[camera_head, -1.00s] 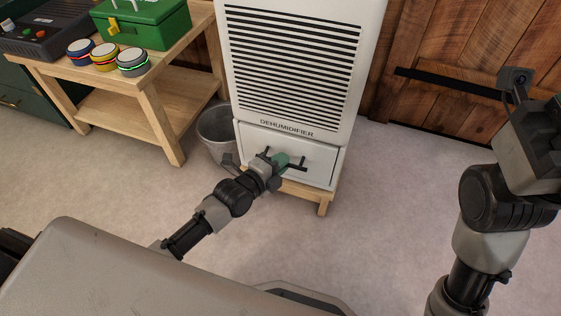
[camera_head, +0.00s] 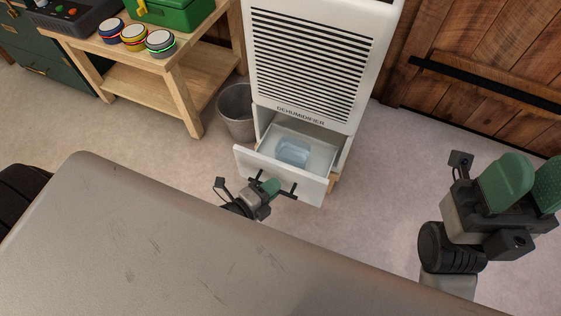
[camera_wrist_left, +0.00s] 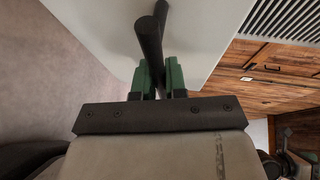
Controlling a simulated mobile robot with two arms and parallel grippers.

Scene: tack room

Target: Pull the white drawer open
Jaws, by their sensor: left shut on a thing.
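The white drawer (camera_head: 281,174) of the dehumidifier (camera_head: 318,62) stands open, pulled out from the lower part of the cabinet. A pale blue, clear thing (camera_head: 293,152) shows inside it. My left gripper (camera_head: 272,188) is at the drawer front, shut on the dark bar handle (camera_head: 289,191). In the left wrist view the green fingers (camera_wrist_left: 160,78) sit on both sides of the black handle (camera_wrist_left: 150,44), with the white drawer front (camera_wrist_left: 200,25) behind. My right gripper (camera_head: 520,185) is at the right, its two green fingers apart and nothing between them.
A grey bin (camera_head: 236,110) stands left of the dehumidifier. A wooden table (camera_head: 185,75) at the upper left holds a green box (camera_head: 176,12) and several round buttons (camera_head: 160,42). A wooden door (camera_head: 490,60) is at the back right. Floor right of the drawer is clear.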

